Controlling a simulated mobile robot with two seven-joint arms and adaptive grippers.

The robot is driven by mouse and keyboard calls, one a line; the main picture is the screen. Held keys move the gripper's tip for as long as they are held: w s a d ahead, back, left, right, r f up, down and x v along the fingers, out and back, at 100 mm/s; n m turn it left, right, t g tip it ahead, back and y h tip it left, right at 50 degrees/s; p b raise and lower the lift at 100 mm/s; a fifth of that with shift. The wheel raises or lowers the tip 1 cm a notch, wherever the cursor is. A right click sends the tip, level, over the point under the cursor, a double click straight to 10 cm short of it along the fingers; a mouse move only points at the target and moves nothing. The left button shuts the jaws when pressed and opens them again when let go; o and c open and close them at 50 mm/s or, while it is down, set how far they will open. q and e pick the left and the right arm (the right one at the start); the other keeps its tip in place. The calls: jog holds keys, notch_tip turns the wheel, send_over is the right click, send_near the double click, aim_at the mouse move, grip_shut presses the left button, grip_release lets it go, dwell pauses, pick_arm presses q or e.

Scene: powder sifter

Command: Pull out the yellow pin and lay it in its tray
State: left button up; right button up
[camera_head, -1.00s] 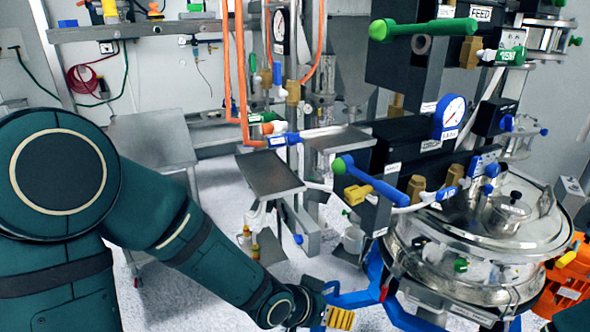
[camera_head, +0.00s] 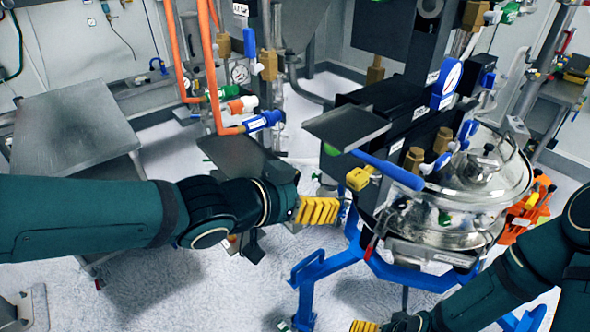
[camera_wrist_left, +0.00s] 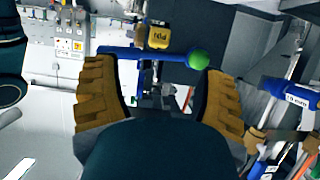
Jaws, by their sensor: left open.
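The yellow pin (camera_head: 359,178) sits at the front of the black valve block, beside the blue lever (camera_head: 392,170). Two grey trays, one small (camera_head: 345,122) by the block and one lower left (camera_head: 228,153), are in view; I cannot tell which is the pin's. My right gripper (camera_head: 366,326) is cut by the bottom edge.
The steel sifter drum (camera_head: 455,215) stands on a blue frame (camera_head: 310,268) right of my left gripper. Orange hoses (camera_head: 207,60) and valves hang on the left. A grey table (camera_head: 70,135) stands at far left. The floor at lower middle is fairly clear.

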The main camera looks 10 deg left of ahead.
aim_at(352, 182)
pick_arm(q)
jog(key=b+x, duration=0.6)
jog(key=x, duration=0.1)
jog(key=r+b+x, duration=0.1)
jog(key=b+x, duration=0.2)
jog(key=x, duration=0.1)
jog(key=shift+w+d+f, duration=0.1)
jog(key=shift+w+d, duration=0.05)
jog(key=shift+w, duration=0.15)
jog(key=shift+w+d+f+b, duration=0.15)
jog(key=shift+w+d+b, duration=0.4)
jog(key=shift+w+b, duration=0.2)
grip_shut()
jog(key=shift+s+a+p, duration=0.15)
jog(key=shift+s+p, duration=0.05)
jog(key=shift+p, duration=0.15)
